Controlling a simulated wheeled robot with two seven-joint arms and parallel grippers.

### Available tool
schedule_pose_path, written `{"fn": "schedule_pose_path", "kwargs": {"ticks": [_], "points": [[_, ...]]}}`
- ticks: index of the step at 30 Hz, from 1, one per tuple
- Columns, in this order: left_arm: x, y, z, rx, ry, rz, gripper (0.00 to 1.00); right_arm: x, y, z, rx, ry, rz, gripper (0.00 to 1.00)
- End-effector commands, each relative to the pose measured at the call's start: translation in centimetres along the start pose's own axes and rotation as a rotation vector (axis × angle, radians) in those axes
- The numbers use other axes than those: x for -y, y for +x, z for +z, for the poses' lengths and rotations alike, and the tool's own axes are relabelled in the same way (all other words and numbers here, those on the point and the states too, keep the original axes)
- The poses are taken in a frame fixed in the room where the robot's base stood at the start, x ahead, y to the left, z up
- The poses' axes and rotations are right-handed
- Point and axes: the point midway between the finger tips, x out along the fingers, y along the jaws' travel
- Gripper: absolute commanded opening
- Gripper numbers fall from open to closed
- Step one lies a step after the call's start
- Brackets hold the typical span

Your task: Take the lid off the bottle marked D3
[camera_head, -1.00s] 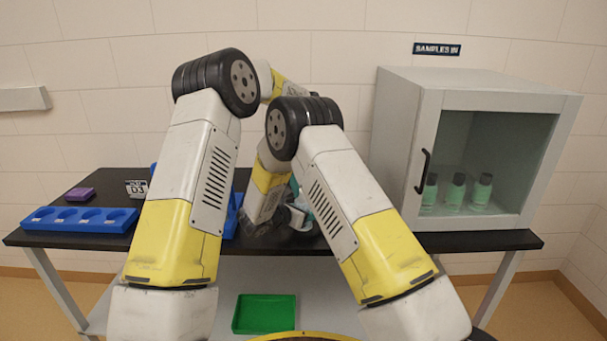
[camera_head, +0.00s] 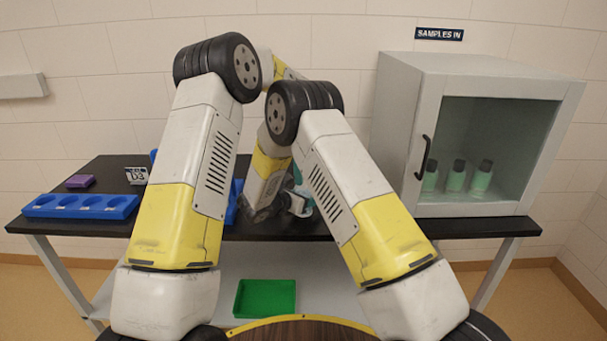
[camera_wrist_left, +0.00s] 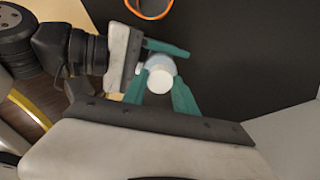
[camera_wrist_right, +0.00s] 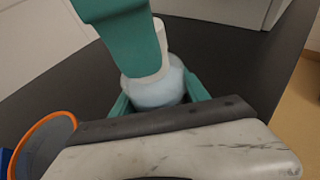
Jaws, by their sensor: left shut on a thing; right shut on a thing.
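A pale blue bottle (camera_wrist_right: 156,90) is held upright or nearly so above the black table between my two grippers. My right gripper (camera_wrist_right: 158,98) is shut around its body. In the left wrist view the bottle's white lid (camera_wrist_left: 160,81) shows end-on, between the teal fingers of my left gripper (camera_wrist_left: 161,84), which is shut on it. A teal finger of the left gripper crosses the top of the bottle in the right wrist view. In the head view my arms hide most of the bottle. No mark on it is readable.
A blue holed rack (camera_head: 80,206) and a purple block (camera_head: 79,181) are at the left. An orange-rimmed round thing (camera_wrist_left: 149,8) is near the grippers. A glass-fronted cabinet (camera_head: 432,100) with three bottles stands right. A green tray (camera_head: 265,298) is below.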

Motion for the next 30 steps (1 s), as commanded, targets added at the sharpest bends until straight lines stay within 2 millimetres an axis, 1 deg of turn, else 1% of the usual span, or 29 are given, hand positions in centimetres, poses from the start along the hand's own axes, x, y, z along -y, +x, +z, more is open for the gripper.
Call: {"fn": "schedule_pose_path", "kwargs": {"ticks": [1,4,11,12,15,24,26,30], "points": [[0.0,0.0,0.0,0.000,-0.051,0.000,0.00,0.0,0.0,0.0,0.001,0.000,0.000,0.00],[0.0,0.0,0.0,0.001,-0.113,0.000,0.00,0.0,0.0,0.0,0.001,0.000,0.000,0.00],[0.0,0.0,0.0,0.001,-0.118,-0.001,0.00,0.0,0.0,0.0,0.001,0.000,0.000,0.00],[0.0,0.0,0.0,0.001,-0.117,-0.001,0.38,0.0,0.0,0.0,0.001,0.000,0.000,0.00],[0.0,0.0,0.0,0.001,-0.117,-0.001,0.55,0.0,0.0,0.0,0.001,0.000,0.000,0.00],[0.0,-0.1,0.0,0.001,-0.116,-0.001,0.55,0.0,0.0,0.0,0.001,0.000,0.000,0.00],[0.1,-0.5,0.0,0.001,-0.116,-0.003,0.55,0.0,0.0,0.0,0.001,0.000,0.000,0.00],[0.1,-2.5,0.0,0.001,-0.116,-0.005,0.55,0.0,0.0,0.0,0.001,0.000,0.000,0.00]]}}
